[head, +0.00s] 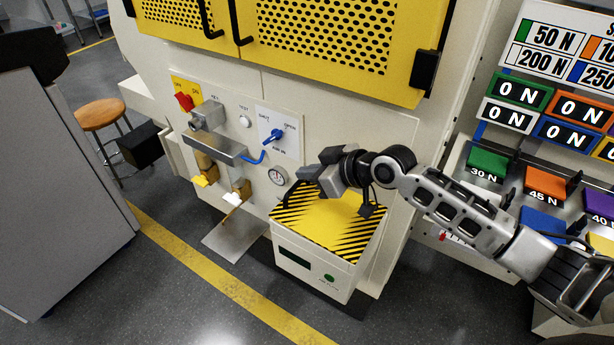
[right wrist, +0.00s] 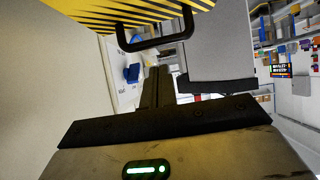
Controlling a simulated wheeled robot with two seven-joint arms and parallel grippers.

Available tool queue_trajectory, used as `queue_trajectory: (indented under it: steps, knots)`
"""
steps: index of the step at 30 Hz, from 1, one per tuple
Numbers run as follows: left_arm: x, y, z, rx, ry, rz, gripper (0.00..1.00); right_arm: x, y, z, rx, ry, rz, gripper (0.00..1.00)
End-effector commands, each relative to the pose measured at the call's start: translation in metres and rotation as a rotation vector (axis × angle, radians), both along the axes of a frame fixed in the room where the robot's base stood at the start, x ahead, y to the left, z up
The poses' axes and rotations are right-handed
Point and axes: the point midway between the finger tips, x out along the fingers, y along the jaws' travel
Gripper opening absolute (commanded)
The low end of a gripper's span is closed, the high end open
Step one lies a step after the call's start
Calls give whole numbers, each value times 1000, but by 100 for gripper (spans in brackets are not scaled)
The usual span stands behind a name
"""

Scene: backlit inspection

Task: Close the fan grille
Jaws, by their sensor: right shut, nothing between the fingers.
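My right gripper (head: 303,174) is shut and empty, above the far left part of a yellow panel with black diagonal stripes (head: 335,222) on a white box. In the right wrist view, the dark fingers (right wrist: 155,90) point toward a black handle (right wrist: 158,42) by the striped panel (right wrist: 110,12). I cannot tell whether they touch the handle. Two yellow perforated panels, the left (head: 175,12) and right (head: 325,35), have black handles and sit on the machine front. I cannot tell which panel is the fan grille. My left gripper is out of view.
A grey cabinet (head: 60,180) stands at left, near a stool (head: 100,113). Coloured force blocks (head: 487,163) are at right. The floor in front is open.

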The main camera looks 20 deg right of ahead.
Motion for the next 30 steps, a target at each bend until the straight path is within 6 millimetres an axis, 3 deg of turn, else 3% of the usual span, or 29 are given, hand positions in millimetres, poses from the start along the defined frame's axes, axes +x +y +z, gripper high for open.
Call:
queue_trajectory:
  steps: [6, 18, 24, 30]
  knots:
    - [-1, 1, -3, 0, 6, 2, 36, 4, 3, -19, 2, 1, 0, 0]
    - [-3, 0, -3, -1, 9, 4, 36, 4, 3, -23, 1, 0, -1, 0]
    - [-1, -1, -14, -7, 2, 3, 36, 8, 6, -43, 2, -1, 0, 0]
    - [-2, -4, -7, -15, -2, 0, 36, 9, 8, -44, -1, 3, 2, 0]
